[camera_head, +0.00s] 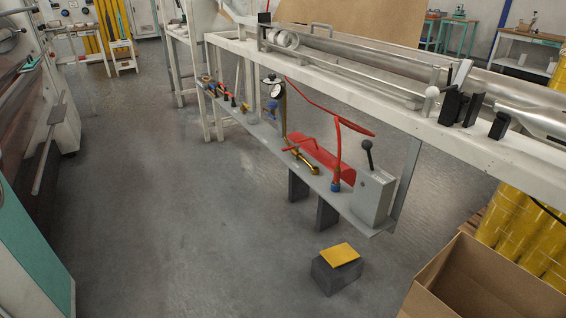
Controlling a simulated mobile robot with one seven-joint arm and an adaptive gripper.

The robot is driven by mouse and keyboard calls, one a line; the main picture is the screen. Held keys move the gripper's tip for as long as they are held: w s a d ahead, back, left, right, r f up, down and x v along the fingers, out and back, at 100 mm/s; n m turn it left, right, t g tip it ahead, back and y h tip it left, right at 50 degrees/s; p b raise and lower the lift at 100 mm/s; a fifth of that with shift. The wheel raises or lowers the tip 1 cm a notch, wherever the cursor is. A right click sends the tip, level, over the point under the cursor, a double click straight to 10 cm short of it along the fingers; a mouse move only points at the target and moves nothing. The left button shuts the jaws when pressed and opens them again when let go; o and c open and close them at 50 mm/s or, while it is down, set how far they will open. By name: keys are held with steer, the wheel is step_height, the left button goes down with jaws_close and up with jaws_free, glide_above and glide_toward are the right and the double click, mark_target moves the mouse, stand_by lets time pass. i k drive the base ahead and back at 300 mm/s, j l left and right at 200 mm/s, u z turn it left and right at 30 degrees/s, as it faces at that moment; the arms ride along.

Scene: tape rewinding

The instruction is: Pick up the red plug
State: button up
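Several red things show on the low grey shelf under the long machine. A red hose (337,155) stands up from a blue fitting (336,186) near the shelf's right part. A long red piece (322,157) lies behind it. Small red pieces (227,97) lie among other small parts at the shelf's far left end. I cannot tell which of these is the red plug. My gripper is not in view.
A grey box with a black lever (371,198) stands at the shelf's right end. A dark block with a yellow top (340,256) sits on the floor in front. An open cardboard box (440,262) is at the lower right. The grey floor (170,215) left of the shelf is clear.

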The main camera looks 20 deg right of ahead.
mark_target(337, 171)
steer(key=i+j, duration=0.1)
steer(key=i, duration=0.6)
steer(key=i+j, duration=0.1)
steer(key=i, duration=0.6)
steer(key=i+z, duration=0.3)
steer(key=z, duration=0.15)
steer(key=i+j+z, duration=0.2)
steer(key=z, duration=0.25)
steer(key=i+j+z, duration=0.25)
steer(key=z, duration=0.25)
steer(key=i+j+z, duration=0.2)
steer(key=j+z, duration=0.25)
steer(key=i+j+z, duration=0.1)
steer(key=j+z, duration=0.15)
steer(key=z, duration=0.2)
steer(key=j+z, duration=0.55)
steer(key=z, duration=0.15)
steer(key=j+z, duration=0.35)
steer(key=k+l, duration=0.05)
steer(key=l, duration=0.05)
